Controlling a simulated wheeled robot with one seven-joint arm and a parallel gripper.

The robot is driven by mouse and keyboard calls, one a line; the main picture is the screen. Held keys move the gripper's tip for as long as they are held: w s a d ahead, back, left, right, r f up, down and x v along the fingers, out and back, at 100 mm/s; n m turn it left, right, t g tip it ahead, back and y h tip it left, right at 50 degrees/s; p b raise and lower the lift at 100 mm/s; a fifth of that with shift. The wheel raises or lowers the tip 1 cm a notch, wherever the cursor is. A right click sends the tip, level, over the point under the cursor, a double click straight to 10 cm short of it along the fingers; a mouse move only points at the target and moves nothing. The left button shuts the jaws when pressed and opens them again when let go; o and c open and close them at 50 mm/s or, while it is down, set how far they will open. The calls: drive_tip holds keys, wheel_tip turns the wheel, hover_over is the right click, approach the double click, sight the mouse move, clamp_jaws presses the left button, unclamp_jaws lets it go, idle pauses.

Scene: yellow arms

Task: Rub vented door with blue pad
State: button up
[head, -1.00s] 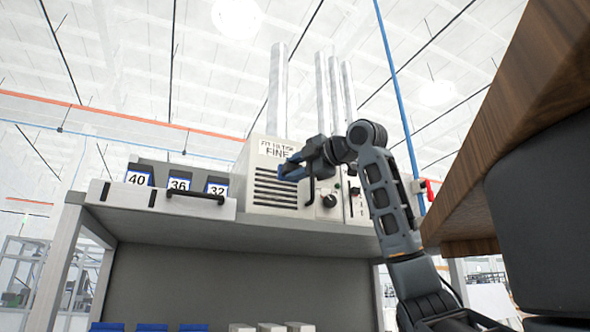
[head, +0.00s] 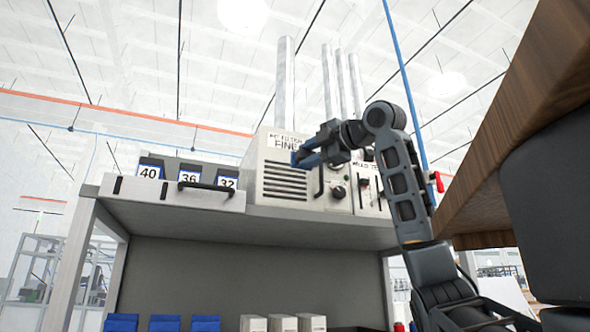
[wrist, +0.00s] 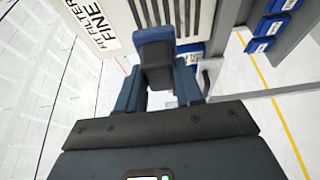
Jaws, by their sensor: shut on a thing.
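The vented door (head: 284,184) is the cream front of a box with dark slots and a FINE label; in the wrist view its slotted face (wrist: 118,12) is at the top. My gripper (head: 318,156) is in front of its upper right part in the head view. In the wrist view my gripper (wrist: 158,88) is shut on a dark blue-grey block, which I take as the blue pad (wrist: 155,50). The pad is close to the door's face; I cannot tell whether it touches. Its rubbing side is hidden.
The box stands on a grey shelf (head: 140,217). Bins marked 40, 36 and 32 (head: 188,172) and a black-handled drawer front (head: 165,193) are to its left. Knobs and a second panel (head: 370,200) are to its right. A wooden top (head: 530,130) overhangs at right.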

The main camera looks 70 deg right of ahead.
drive_tip(key=w+a+f, duration=0.4)
drive_tip(key=w, duration=0.2)
drive_tip(key=w+d+p, duration=0.2)
drive_tip(key=w+d, duration=0.2)
drive_tip(key=shift+d, duration=0.3)
drive_tip(key=shift+w+d, duration=0.65)
drive_tip(key=shift+d, duration=0.15)
idle(1.1)
drive_tip(key=shift+s+d, duration=0.1)
